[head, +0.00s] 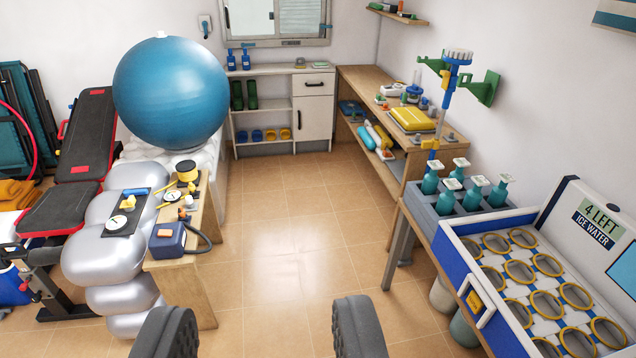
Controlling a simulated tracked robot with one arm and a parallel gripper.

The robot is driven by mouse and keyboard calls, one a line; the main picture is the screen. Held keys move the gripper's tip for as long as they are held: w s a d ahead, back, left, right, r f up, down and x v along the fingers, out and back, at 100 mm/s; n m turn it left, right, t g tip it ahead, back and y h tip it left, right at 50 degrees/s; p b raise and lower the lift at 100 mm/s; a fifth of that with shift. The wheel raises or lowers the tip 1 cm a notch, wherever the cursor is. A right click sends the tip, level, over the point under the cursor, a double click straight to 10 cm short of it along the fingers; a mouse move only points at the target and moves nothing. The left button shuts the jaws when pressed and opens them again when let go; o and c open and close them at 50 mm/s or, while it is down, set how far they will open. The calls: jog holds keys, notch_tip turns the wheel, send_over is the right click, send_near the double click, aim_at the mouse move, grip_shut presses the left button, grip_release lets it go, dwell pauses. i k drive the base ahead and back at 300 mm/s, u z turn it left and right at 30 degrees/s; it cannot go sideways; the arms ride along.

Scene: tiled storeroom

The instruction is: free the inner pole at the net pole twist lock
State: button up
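A long pole (449,92) leans nearly upright by the right wall, at a green wall bracket (484,87). It has blue and yellow sections and a white brush-like head on top. Its lower end is near the wooden bench, behind the teal bottles. I cannot make out a twist lock or an inner pole at this distance, nor see a net. My gripper (262,322) shows as two dark ridged fingers at the bottom edge. It is open and empty, wide apart over the floor and well away from the pole.
The tiled floor (290,220) is clear down the middle. At left are a blue ball (171,92), silver cushions, a weight bench (90,145) and a small table with tools. At right are a wooden bench (360,82), teal bottles (477,192) and an ice-water cooler (465,240).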

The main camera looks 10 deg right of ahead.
aim_at(432, 144)
jog(key=i, duration=3.5)
jog(key=z, duration=1.6)
